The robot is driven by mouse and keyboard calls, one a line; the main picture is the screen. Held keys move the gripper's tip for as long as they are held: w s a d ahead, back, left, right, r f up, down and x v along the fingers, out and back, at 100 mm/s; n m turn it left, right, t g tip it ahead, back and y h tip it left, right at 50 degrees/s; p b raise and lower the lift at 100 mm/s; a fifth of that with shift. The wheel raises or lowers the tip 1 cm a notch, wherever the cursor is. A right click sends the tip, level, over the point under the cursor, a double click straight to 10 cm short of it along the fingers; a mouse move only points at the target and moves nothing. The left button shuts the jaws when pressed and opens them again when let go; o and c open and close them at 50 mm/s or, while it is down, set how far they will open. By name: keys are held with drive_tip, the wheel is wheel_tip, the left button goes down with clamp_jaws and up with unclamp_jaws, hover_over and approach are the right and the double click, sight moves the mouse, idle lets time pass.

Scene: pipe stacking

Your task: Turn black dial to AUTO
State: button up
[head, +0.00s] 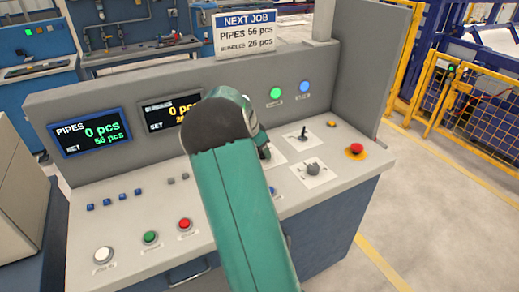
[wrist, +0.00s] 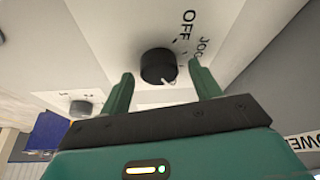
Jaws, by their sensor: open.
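The black dial (wrist: 156,64) sits on a white label plate in the wrist view. A white pointer mark shows on its lower right edge. I can read "OFF" and "JOG" on the plate; I cannot see the word AUTO. My gripper (wrist: 161,69) is open, with one green finger on each side of the dial and a gap beside each. I cannot tell how deep the fingers reach. In the head view my arm covers much of the dial's area.
The console's sloped panel holds a grey dial (head: 313,168), a small lever (head: 303,134), a red emergency button (head: 355,150), a green button (head: 150,237) and a red button (head: 185,224). Two counter displays, one for PIPES (head: 91,133), stand behind. A yellow fence (head: 465,110) is at right.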

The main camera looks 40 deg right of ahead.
drive_tip(key=v, duration=1.3)
drive_tip(key=shift+a+r, duration=0.15)
drive_tip(key=shift+r, duration=0.2)
drive_tip(key=shift+s, duration=0.1)
drive_tip(key=s+a+r+n+t+y, duration=0.1)
drive_tip(key=s+a+r+n, duration=0.15)
drive_tip(key=a, duration=0.45)
drive_tip(key=s+a+r+n+t+y, duration=0.1)
drive_tip(key=s+a+r+n+t, duration=0.15)
drive_tip(key=a, duration=0.45)
drive_tip(key=s+a+n+t+y, duration=0.1)
drive_tip(key=s+a+n, duration=0.6)
drive_tip(key=s+a, duration=0.2)
drive_tip(key=s+a+n+t+y, duration=0.1)
drive_tip(key=s+a+n, duration=0.5)
drive_tip(key=a, duration=0.8)
drive_tip(key=s, duration=0.2)
drive_tip(key=shift+s+f+n, duration=0.4)
drive_tip(key=shift+a+t, duration=0.1)
drive_tip(key=shift+t, duration=0.15)
